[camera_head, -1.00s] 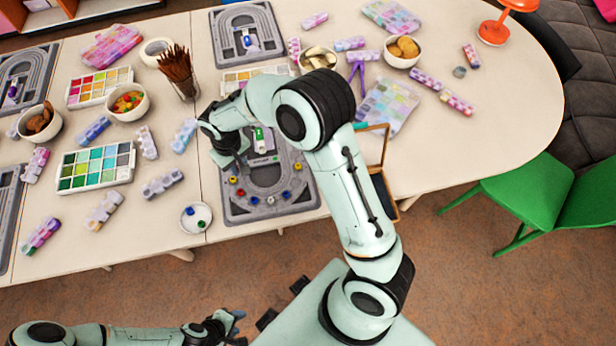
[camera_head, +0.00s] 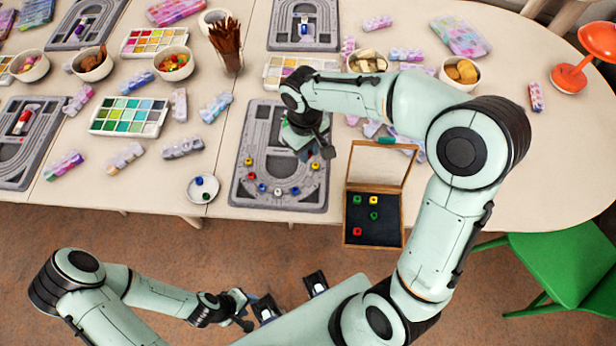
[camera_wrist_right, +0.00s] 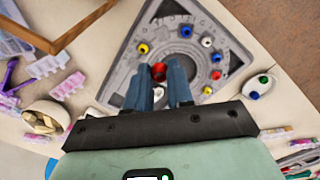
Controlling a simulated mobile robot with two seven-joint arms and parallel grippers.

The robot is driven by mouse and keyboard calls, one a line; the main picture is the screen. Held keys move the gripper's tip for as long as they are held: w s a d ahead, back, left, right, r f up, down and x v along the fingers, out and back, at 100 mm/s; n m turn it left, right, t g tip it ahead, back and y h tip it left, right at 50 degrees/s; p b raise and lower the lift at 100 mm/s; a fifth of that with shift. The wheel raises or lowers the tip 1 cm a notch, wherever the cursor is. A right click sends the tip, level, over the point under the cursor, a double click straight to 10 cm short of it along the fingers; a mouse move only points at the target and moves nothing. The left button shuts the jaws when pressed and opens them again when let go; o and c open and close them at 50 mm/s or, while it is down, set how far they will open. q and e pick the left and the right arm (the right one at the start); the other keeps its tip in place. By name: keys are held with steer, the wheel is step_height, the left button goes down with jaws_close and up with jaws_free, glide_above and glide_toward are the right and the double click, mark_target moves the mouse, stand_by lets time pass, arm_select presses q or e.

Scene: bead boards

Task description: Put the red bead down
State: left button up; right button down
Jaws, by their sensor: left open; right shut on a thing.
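My right gripper (camera_head: 318,150) hangs over the right part of the near grey bead board (camera_head: 240,193). In the right wrist view its two blue-grey fingers (camera_wrist_right: 167,78) are shut on the red bead (camera_wrist_right: 159,71) at their tips. The arm hides this bead in the head view. Whether it touches the board I cannot tell. Several beads sit along the board's curved groove, among them a yellow one (camera_wrist_right: 143,48), a white one (camera_wrist_right: 207,41) and another red one (camera_wrist_right: 216,75). My left gripper (camera_head: 246,312) is open and empty, low, away from the table.
An open wooden box (camera_head: 401,230) with a few coloured beads stands right of the board. A white saucer (camera_head: 194,190) with blue and green beads lies to its left. A brush cup (camera_head: 228,62) and a paint palette (camera_head: 275,82) stand behind. The table's front edge is close.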

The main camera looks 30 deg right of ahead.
mark_target(309, 182)
step_height(309, 182, down, 15)
steer(key=shift+r+b, duration=0.15)
steer(key=shift+b, duration=0.5)
arm_select(q)
steer(key=shift+s+f, duration=0.5)
steer(key=shift+f, duration=0.35)
